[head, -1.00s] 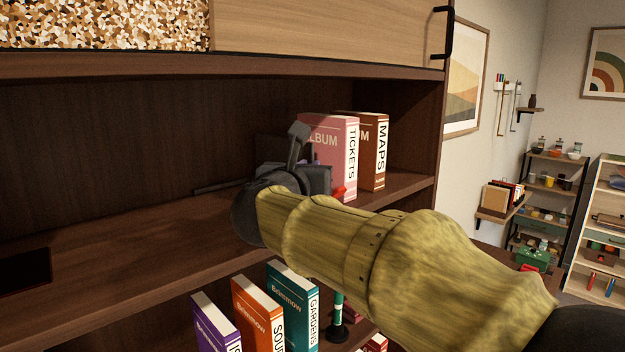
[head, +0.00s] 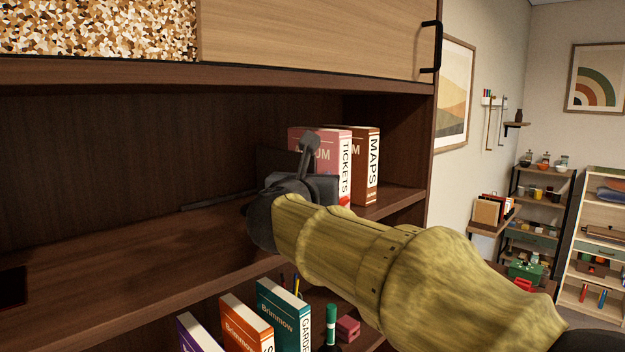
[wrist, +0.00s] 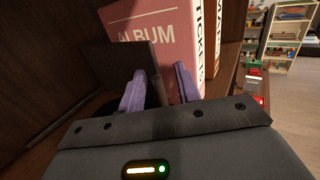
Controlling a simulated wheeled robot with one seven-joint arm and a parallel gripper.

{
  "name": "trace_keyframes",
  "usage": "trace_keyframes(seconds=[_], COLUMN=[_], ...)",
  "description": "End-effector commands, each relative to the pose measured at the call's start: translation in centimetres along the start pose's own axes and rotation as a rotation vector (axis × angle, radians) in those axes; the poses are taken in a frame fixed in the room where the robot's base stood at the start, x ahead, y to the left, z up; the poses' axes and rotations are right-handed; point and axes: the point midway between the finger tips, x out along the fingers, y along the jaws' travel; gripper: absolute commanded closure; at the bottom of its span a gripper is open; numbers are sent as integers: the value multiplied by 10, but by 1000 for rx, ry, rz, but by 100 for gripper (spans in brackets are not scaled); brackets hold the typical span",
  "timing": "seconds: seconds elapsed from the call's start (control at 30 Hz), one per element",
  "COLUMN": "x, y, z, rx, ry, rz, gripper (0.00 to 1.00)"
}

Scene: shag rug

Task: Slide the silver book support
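The book support is a dark grey upright plate (wrist: 112,72) just left of the pink ALBUM / TICKETS book (wrist: 158,50) in the wrist view. In the head view the plate (head: 272,162) is partly hidden behind my gripper (head: 305,165). In the wrist view my gripper's (wrist: 160,90) two purple fingers are apart. The left finger overlaps the plate, and the right finger is in front of the pink book. The plate's right edge shows in the gap between them. I cannot tell whether the fingers touch it.
A brown MAPS book (head: 366,165) stands right of the pink one. A thin dark bar (head: 212,203) lies along the shelf to the left. The shelf (head: 120,245) is mostly bare there. Several Brimmow books (head: 283,312) and a green marker (head: 331,322) stand on the level below.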

Motion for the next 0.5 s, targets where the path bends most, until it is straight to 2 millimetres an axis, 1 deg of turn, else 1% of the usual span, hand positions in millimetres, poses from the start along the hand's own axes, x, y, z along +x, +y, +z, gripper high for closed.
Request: trace_keyframes(seconds=[0.17,0.27,0.37,0.5], x=[-1,-6,-18,-42], y=[1,1,2,1], z=[-1,-2,-3,-4], rx=[0,1,1,3], ry=[1,1,1,-1], rz=[2,3,4,5], gripper=[67,67,67,67])
